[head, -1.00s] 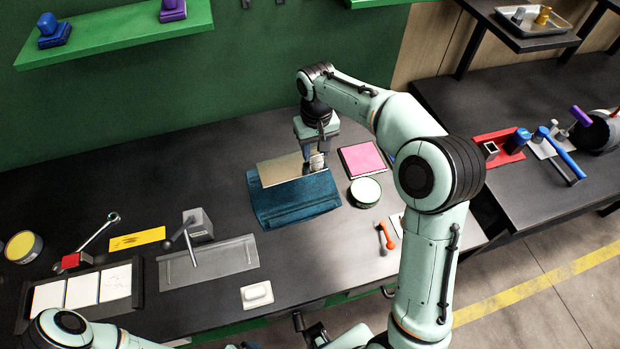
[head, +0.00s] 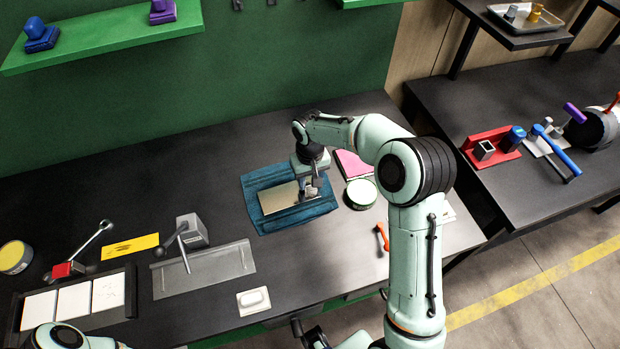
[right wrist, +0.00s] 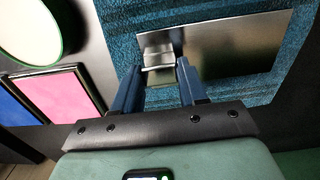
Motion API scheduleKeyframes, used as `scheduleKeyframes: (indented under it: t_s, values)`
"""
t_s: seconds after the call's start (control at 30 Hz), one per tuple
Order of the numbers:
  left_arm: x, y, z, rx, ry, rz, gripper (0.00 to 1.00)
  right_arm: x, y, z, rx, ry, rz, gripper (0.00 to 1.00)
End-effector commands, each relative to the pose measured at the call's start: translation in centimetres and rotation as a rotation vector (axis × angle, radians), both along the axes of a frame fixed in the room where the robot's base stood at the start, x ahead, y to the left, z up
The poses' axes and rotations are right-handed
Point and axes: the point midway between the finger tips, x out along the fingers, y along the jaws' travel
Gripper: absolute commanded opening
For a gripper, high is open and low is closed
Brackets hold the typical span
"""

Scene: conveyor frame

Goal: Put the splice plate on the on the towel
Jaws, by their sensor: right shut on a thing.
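The splice plate (head: 280,198) is a flat, shiny metal plate. It lies flat over the middle of the blue towel (head: 258,181), with towel showing around it. I cannot tell whether it touches the cloth or is slightly above it. My right gripper (head: 311,190) is shut on the plate's right end. In the right wrist view the fingers (right wrist: 158,75) hold the near end of the plate (right wrist: 235,48), and the towel (right wrist: 215,15) shows around it. My left arm shows only at the bottom left; its gripper is out of view.
Right of the towel are a pink pad (head: 352,165) and a round white-topped tin (head: 361,193). An orange-handled tool (head: 382,236) lies nearer. Left stand a grey clamp fixture (head: 205,268), a yellow card (head: 131,246) and a white bar on a dish (head: 253,301). Bench behind the towel is clear.

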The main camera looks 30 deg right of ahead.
Motion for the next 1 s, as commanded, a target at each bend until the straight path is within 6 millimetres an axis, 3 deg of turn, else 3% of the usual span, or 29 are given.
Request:
scheduleKeyframes:
  t_s: [0.2,0.23,0.3,0.67,0.77,1.0]
  values:
    - [-0.1,0.0,-0.2,0.000,0.001,0.000,1.00,0.0,0.0,-0.3,0.000,0.000,0.000,0.07]
    - [-0.1,0.0,-0.2,0.000,0.001,0.000,1.00,0.0,0.0,-0.3,0.000,0.001,0.000,0.48]
    - [-0.1,0.0,-0.2,0.000,0.001,0.000,1.00,0.0,0.0,-0.3,0.000,0.000,0.000,0.68]
    - [0.1,0.0,0.1,0.000,-0.001,0.000,1.00,0.0,0.0,0.3,0.000,-0.001,0.000,0.68]
    - [0.1,0.0,0.2,0.000,-0.001,0.000,1.00,0.1,0.0,1.5,-0.001,-0.003,0.000,0.68]
    - [0.4,0.0,0.7,0.000,-0.004,0.000,1.00,0.1,0.0,6.7,0.000,-0.006,-0.001,0.68]
